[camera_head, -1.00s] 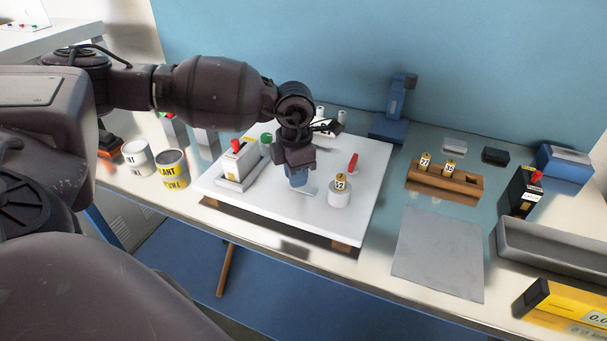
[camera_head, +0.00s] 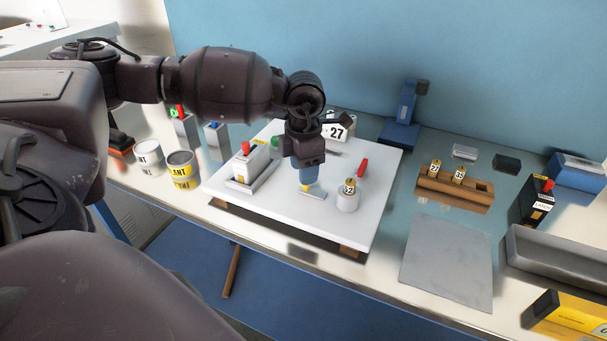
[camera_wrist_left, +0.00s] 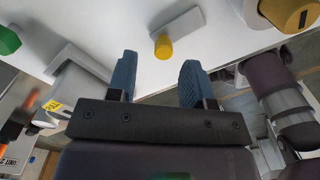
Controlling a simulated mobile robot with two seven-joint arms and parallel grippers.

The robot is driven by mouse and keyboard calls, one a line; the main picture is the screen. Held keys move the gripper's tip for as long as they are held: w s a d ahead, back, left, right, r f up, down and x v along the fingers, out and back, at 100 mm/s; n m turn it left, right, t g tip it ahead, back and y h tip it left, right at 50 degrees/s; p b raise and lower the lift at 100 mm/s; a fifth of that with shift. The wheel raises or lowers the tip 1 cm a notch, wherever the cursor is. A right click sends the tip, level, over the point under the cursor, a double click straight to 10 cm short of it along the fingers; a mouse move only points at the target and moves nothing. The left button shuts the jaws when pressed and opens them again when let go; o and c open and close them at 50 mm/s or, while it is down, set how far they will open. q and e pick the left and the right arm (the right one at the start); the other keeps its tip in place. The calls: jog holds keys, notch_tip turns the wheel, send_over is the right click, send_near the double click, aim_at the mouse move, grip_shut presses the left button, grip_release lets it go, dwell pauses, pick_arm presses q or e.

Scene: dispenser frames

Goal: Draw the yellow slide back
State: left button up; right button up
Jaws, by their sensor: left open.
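The slide is a small pale block (camera_wrist_left: 182,32) with a yellow knob (camera_wrist_left: 163,47) at its near end, in the wrist view. In the head view the pale block (camera_head: 315,194) and a bit of the yellow knob (camera_head: 304,189) show just below my left gripper (camera_head: 309,180). My left gripper is open, its blue fingers (camera_wrist_left: 158,78) apart with nothing between them. In the wrist view the knob lies just beyond the gap between the fingertips. The fingers hide part of the slide in the head view.
On the white board (camera_head: 290,225), a red-topped dispenser (camera_head: 247,162) stands left of the gripper and a white cylinder with a yellow top (camera_head: 347,201) right of it. A red handle (camera_head: 362,168) stands behind the cylinder. A wooden rack (camera_head: 455,195) is farther right.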

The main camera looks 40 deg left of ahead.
pick_arm(q)
notch_tip(320, 180, up, 8)
dwell(0.4)
dwell(0.5)
